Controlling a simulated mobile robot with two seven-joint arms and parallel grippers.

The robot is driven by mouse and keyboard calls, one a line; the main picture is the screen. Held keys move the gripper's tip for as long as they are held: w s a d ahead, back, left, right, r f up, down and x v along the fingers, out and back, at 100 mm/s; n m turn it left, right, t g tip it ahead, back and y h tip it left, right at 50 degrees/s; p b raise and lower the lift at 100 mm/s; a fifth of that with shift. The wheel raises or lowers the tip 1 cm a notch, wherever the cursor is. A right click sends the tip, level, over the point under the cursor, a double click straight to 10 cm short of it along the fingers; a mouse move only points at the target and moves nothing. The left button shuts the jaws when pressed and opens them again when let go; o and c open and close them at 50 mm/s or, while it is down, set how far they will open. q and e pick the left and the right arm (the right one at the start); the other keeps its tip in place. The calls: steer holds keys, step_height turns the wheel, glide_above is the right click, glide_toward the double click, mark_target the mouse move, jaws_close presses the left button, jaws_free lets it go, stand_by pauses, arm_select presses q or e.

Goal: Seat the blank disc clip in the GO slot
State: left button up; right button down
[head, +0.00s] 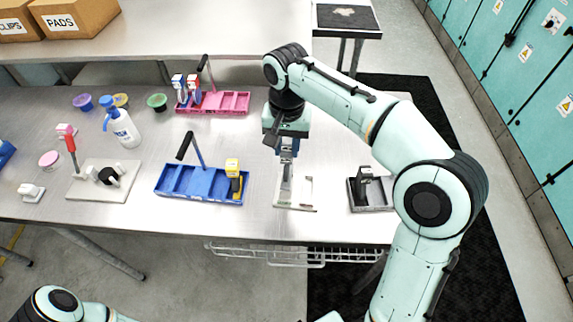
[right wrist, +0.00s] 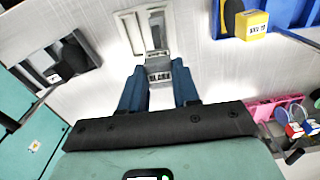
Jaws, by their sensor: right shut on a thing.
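My right gripper (head: 287,152) hangs over the pale fixture (head: 297,196) right of the blue caddy. In the right wrist view its two blue fingers (right wrist: 159,88) are shut on a small grey piece with a lettered label, the blank disc clip (right wrist: 159,76). The label is too small to read surely. The fixture also shows in the right wrist view (right wrist: 136,36), just beyond the fingertips, with a grey upright part in it. I cannot tell whether the clip touches it. The GO slot marking is not legible. My left gripper is out of view.
A blue caddy (head: 174,183) holding a yellow clip (head: 233,168) stands left of the fixture. A dark tray (head: 378,207) with a black piece stands right.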

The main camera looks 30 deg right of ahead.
mark_target(286, 161)
steer(key=shift+w+f, duration=0.15)
steer(key=shift+f, duration=0.75)
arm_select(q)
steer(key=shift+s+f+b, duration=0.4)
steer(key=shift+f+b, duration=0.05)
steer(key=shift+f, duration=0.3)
arm_select(e)
steer(key=shift+f, duration=2.15)
steer(key=shift+f, duration=0.15)
steer(key=c, duration=0.8)
jaws_free()
steer(key=shift+r, duration=0.2)
step_height(286, 161, up, 12)
steer(key=p, duration=0.2)
steer(key=shift+p, duration=0.4)
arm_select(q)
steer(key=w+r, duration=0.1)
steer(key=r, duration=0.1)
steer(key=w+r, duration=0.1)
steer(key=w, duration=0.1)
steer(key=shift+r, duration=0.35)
